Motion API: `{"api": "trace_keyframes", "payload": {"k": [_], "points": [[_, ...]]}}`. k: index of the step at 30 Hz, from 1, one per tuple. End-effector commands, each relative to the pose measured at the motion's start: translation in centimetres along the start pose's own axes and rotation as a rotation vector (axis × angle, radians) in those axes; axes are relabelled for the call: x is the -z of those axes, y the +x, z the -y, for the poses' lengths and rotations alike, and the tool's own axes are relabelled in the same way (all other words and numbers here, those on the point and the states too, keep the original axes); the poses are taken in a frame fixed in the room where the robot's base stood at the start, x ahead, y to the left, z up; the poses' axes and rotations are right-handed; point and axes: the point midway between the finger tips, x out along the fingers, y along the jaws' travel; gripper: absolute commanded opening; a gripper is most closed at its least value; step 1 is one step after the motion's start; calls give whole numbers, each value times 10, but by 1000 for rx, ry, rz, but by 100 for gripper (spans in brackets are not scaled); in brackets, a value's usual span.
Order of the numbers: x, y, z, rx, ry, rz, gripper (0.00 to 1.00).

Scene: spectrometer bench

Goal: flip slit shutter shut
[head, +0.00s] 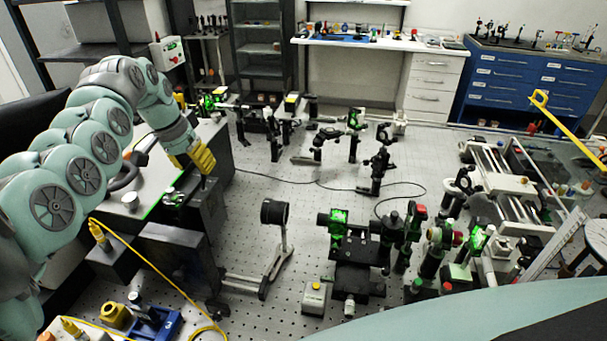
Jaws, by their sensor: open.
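My gripper (201,164), with yellow parts at the end of the teal arm, is at the left in the head view, pointing down and to the right. Its jaws are small here and I see nothing held between them. It is just above a dark box-shaped instrument (209,208) at the left edge of the optical table. Small dark fittings (174,198) sit on the left of this instrument, below the gripper. I cannot make out which part is the slit shutter or how it stands. Whether the gripper touches the instrument cannot be told.
A perforated optical table (300,215) bears several posts and mounts. A black round lens mount (274,212) stands right of the instrument. A yellow cable (150,262) runs along the left front. A blue tray (155,328) is at the front left.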

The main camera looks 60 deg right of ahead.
Motion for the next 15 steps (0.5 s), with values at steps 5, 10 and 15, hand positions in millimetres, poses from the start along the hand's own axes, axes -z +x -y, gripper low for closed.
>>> {"api": "trace_keyframes", "payload": {"k": [5,10,15], "points": [[-1,-38,2,4,-5,-3,42],[0,-66,2,3,-4,-3,42],[-1,-79,1,1,-4,3,42]]}}
